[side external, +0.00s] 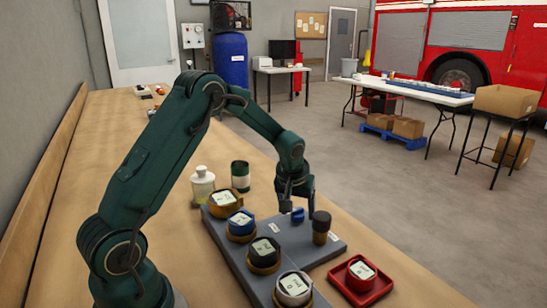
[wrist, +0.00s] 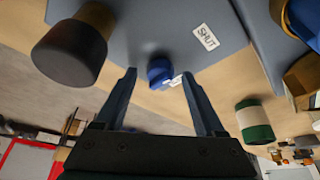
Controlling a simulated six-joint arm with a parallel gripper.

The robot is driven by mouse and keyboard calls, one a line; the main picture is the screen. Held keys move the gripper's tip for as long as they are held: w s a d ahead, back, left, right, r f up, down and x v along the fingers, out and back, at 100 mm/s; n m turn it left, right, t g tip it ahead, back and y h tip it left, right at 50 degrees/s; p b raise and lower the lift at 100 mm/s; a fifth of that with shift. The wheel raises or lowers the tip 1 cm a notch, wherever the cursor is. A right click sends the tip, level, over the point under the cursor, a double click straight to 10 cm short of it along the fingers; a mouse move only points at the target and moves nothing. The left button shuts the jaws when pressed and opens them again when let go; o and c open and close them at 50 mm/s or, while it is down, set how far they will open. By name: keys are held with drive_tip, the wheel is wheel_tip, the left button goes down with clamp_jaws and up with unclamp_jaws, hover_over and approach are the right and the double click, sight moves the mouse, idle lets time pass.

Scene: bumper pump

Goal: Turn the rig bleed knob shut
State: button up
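The blue bleed knob (side external: 297,215) stands on the grey rig plate (side external: 328,248), just below my gripper (side external: 296,203). In the wrist view the knob (wrist: 159,71) shows between the two fingertips of my gripper (wrist: 158,74), with a gap on each side. My gripper is open and holds nothing. A white label reading SHUT (wrist: 205,37) lies on the plate (wrist: 120,35) to the upper right of the knob. A second label (wrist: 177,80) beside the knob is partly hidden. I cannot tell which way the knob points.
A dark-capped brown cylinder (side external: 320,228) stands close to my gripper's right. Several round labelled gauges, including a blue-ringed one (side external: 241,226), line the plate's left side. A red tray (side external: 360,281) holds another. A white bottle (side external: 202,186) and green-white can (side external: 241,176) stand behind.

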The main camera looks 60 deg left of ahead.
sight(297, 210)
drive_tip(key=shift+v, duration=2.6)
drive_tip(key=shift+w+d+r, duration=0.1)
drive_tip(key=shift+d+r, duration=0.05)
drive_tip(key=s+d+r+m+t, duration=0.1)
drive_tip(key=s+d+r+t, duration=0.1)
drive_tip(key=s+d+r, duration=0.3)
drive_tip(key=s+d+r+m+t, duration=0.1)
drive_tip(key=d+r, duration=0.1)
drive_tip(key=r, duration=0.5)
drive_tip(key=s+d+f+m+h, duration=0.1)
drive_tip(key=s+d+f+m, duration=0.1)
drive_tip(key=s, duration=0.5)
drive_tip(key=s+d+f+m+g+h, duration=0.1)
drive_tip(key=s+d+f+m, duration=0.1)
drive_tip(key=s+d+m, duration=0.2)
drive_tip(key=s, duration=0.3)
drive_tip(key=shift+s+d+h, duration=0.2)
drive_tip(key=shift+d+h, duration=0.2)
